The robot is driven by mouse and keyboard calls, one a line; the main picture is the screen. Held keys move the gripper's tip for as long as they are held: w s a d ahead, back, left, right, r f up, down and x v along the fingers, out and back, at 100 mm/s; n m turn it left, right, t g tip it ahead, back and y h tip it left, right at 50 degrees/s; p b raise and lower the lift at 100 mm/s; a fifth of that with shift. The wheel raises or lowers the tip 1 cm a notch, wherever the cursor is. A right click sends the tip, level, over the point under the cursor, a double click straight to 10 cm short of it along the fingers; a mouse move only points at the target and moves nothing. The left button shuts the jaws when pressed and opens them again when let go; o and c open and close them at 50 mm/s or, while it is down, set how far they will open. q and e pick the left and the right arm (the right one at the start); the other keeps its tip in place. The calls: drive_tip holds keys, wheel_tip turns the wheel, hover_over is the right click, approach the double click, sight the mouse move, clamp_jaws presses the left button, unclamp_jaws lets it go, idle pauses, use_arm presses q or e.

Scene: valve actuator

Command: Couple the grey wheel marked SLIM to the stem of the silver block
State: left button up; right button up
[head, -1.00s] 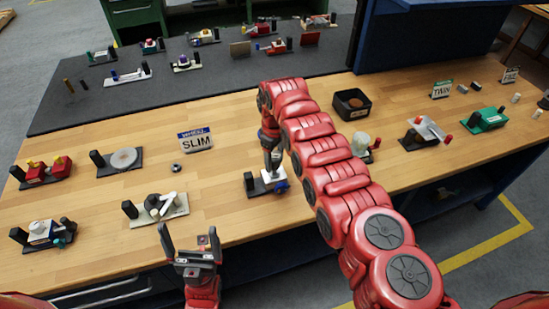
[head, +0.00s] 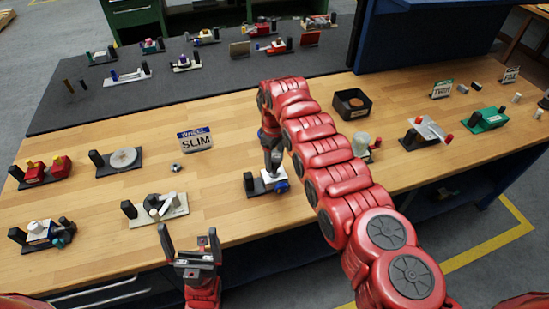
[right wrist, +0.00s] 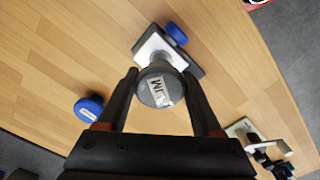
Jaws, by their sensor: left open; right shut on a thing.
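My right gripper (right wrist: 163,95) is shut on a small grey wheel (right wrist: 158,90). The wheel's white label is only partly legible. The whitish-silver block (right wrist: 153,50) sits on a dark base just beyond the wheel in the right wrist view. The wheel covers part of the block and hides its stem, so I cannot tell whether they touch. In the head view the right gripper (head: 273,160) points down over the silver block (head: 272,176). My left gripper (head: 190,240) is open and empty at the table's front edge. The SLIM sign (head: 195,139) stands left of the block.
A blue knob (right wrist: 175,33) is at the block's base, and a blue disc (right wrist: 89,108) shows to the left. A small nut-like part (head: 177,168) lies near the sign. A black bin (head: 351,104) stands behind. Wood between sign and block is clear.

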idle(0.8)
drive_tip(key=shift+f+b, duration=0.75)
drive_tip(key=shift+b, duration=0.25)
drive_tip(key=shift+r, duration=0.15)
drive_tip(key=shift+r, duration=0.35)
drive_tip(key=shift+b, duration=0.7)
idle(1.3)
drive_tip(key=shift+f, duration=0.15)
drive_tip(key=shift+f+b, duration=0.35)
drive_tip(key=shift+b, duration=0.05)
drive_tip(key=shift+r, duration=0.15)
